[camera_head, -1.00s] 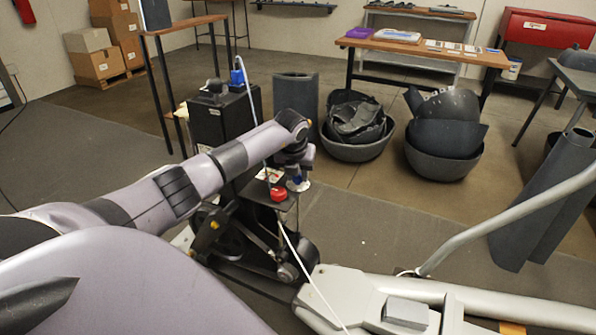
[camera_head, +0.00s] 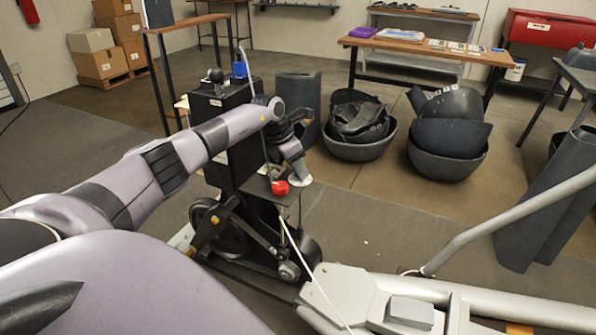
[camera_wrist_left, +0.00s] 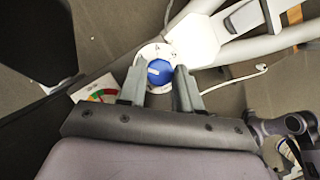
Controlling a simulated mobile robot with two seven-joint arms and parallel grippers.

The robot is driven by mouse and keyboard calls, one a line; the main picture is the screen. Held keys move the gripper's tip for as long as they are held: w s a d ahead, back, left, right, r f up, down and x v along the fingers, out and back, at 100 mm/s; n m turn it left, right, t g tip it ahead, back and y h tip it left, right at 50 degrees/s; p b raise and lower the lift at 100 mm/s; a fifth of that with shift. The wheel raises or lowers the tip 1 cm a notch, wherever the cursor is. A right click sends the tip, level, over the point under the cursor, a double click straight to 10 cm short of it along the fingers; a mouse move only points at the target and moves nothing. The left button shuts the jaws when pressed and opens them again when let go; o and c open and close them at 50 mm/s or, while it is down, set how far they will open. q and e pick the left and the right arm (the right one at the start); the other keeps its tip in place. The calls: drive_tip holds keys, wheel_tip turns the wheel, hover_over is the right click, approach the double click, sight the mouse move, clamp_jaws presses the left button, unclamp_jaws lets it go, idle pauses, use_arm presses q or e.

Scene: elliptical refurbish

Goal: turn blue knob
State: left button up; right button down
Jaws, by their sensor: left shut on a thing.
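The blue knob (camera_wrist_left: 160,71) sits on a round white base (camera_wrist_left: 150,53) in the left wrist view. My left gripper (camera_wrist_left: 159,76) has one finger on each side of the knob and is shut on it. In the head view my left gripper (camera_head: 298,168) points down at the white base (camera_head: 302,181) on the black machine's small shelf. The blue knob is hidden there behind the gripper. My right gripper is not in view.
A red knob (camera_head: 280,188) sits close beside the gripper on the black machine (camera_head: 228,125). A coloured dial label (camera_wrist_left: 103,95) is left of the fingers. A white cable (camera_head: 305,265) runs down the front. Dark bins (camera_head: 357,149) stand behind.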

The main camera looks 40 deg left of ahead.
use_arm(q)
drive_tip(key=shift+a+f+m+h+b, duration=0.1)
drive_tip(key=shift+m+h+b, duration=0.55)
drive_tip(key=shift+m, duration=0.55)
drive_tip(key=shift+m+g, duration=0.3)
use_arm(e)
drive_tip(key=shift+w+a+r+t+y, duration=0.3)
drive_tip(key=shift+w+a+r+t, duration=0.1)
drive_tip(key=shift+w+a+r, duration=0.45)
use_arm(q)
drive_tip(key=shift+b, duration=0.3)
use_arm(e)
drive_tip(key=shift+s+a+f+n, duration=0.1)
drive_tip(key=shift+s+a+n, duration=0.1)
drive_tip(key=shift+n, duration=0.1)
use_arm(q)
drive_tip(key=o, duration=1)
drive_tip(key=shift+o, duration=0.2)
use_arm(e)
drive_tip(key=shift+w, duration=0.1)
